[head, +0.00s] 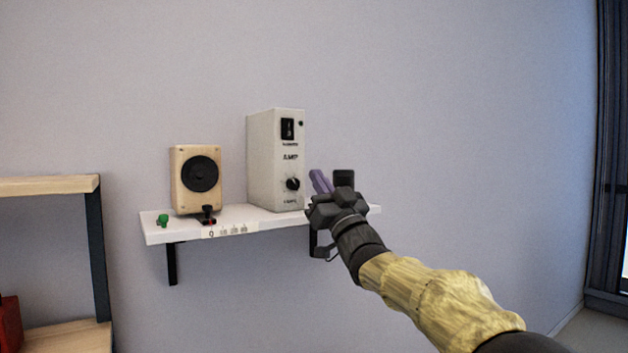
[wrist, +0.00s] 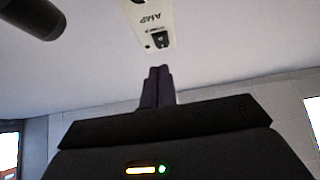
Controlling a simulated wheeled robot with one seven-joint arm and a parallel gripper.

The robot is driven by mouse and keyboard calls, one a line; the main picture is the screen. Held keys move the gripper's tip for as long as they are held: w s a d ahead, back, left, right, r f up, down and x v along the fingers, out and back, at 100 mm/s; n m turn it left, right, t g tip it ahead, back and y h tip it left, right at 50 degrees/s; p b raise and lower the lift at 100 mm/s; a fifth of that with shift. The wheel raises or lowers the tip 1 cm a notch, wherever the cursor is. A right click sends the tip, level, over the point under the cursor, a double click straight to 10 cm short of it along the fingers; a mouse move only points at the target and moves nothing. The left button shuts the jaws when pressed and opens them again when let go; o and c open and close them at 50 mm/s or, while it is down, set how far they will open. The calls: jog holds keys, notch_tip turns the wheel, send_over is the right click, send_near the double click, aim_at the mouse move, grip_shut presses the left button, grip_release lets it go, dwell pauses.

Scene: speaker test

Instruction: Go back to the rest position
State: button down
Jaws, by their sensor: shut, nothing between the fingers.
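My gripper (head: 321,181) is in front of the right part of the white wall shelf (head: 160,232), just right of the amp. Its purple fingers are together with nothing between them, and they also show in the wrist view (wrist: 157,86). The white amp box (head: 262,160) stands upright on the shelf, with a switch at its top and a black knob low on its front. In the wrist view the amp (wrist: 150,18) appears upside down at the top, apart from the fingertips. My gripper's body hides part of the shelf's right end.
A wooden speaker (head: 184,196) stands left of the amp, with a small dark-topped part (head: 208,212) before it. A green knob (head: 162,219) is at the shelf's left end. A wooden rack (head: 45,186) stands lower left.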

jog(key=s+d+f+m+g+h, duration=0.2)
jog(key=d+f+g+h, duration=0.15)
jog(key=f, duration=0.75)
jog(key=s+d+f+m+g+h, duration=0.1)
jog(key=d+f+m+g+h, duration=0.3)
jog(key=f, duration=0.7)
jog(key=s+d+f+n+g+h, duration=0.15)
jog(key=f+h, duration=0.35)
jog(key=f, duration=0.6)
jog(key=s+d+f+m+g, duration=0.1)
jog(key=s+f+g, duration=0.4)
jog(key=s+f, duration=0.5)
jog(key=s+d+f+m+g+h, duration=0.1)
jog(key=s+d+f+g, duration=0.2)
jog(key=s+f, duration=0.7)
jog(key=s+g, duration=0.2)
jog(key=s, duration=0.4)
jog(key=shift+s+d, duration=0.15)
jog(key=shift+s, duration=0.2)
